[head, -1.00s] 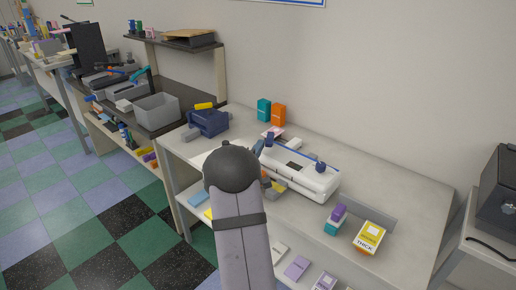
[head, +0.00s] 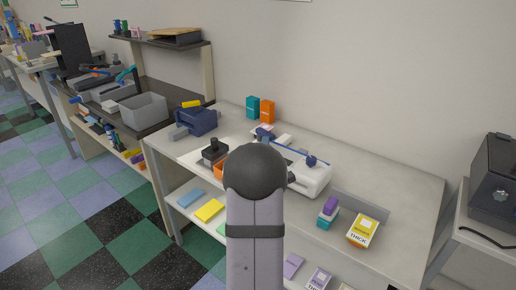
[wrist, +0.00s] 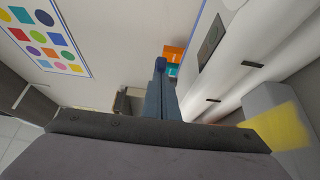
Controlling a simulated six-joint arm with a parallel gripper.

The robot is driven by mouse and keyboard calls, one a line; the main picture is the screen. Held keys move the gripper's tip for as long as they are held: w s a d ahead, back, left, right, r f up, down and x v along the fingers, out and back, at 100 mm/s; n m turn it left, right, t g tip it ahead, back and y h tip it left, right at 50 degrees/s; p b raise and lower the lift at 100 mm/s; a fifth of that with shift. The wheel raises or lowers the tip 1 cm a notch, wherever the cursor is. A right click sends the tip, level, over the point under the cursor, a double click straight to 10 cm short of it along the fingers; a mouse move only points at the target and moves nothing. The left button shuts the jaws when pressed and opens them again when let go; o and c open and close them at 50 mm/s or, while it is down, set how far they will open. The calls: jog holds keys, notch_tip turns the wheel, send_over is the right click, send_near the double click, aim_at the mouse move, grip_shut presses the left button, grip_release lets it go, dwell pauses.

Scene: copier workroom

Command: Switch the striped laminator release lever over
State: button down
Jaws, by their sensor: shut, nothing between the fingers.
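The white laminator (head: 312,178) lies on the grey bench in the head view, with a blue knob on top. My arm's dark round joint hides its left part. In the wrist view its white body (wrist: 262,50) fills the upper right. A blurred yellow patch (wrist: 278,127) lies on a grey block at the right; I cannot tell if it is the striped lever, and no stripes show. My gripper (wrist: 162,88) shows in the wrist view as blue-grey fingers close together, empty, to the left of the laminator body. The arm hides it in the head view.
A dark device with a handle (head: 213,152) and a blue machine (head: 197,121) stand left of the laminator. Teal and orange boxes (head: 260,109) stand behind. A purple-and-teal stack (head: 328,212) and a yellow-white box (head: 363,230) stand at the front right. The bench's right part is clear.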

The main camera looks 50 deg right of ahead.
jog(key=shift+s+d+b, duration=0.5)
jog(key=shift+s+d, duration=0.1)
jog(key=shift+d, duration=0.15)
jog(key=shift+s+d+r+b, duration=0.3)
jog(key=shift+s+d+r, duration=0.05)
jog(key=shift+s+d, duration=0.1)
jog(key=a, duration=0.4)
jog(key=shift+w+a+f+b, duration=0.2)
jog(key=shift+w+a+b, duration=0.1)
jog(key=shift+w+a, duration=0.1)
jog(key=s+a, duration=0.2)
jog(key=s, duration=0.7)
jog(key=shift+s+b, duration=0.35)
jog(key=shift+s, duration=0.05)
jog(key=shift+w+a+f, duration=0.1)
jog(key=shift+f, duration=0.05)
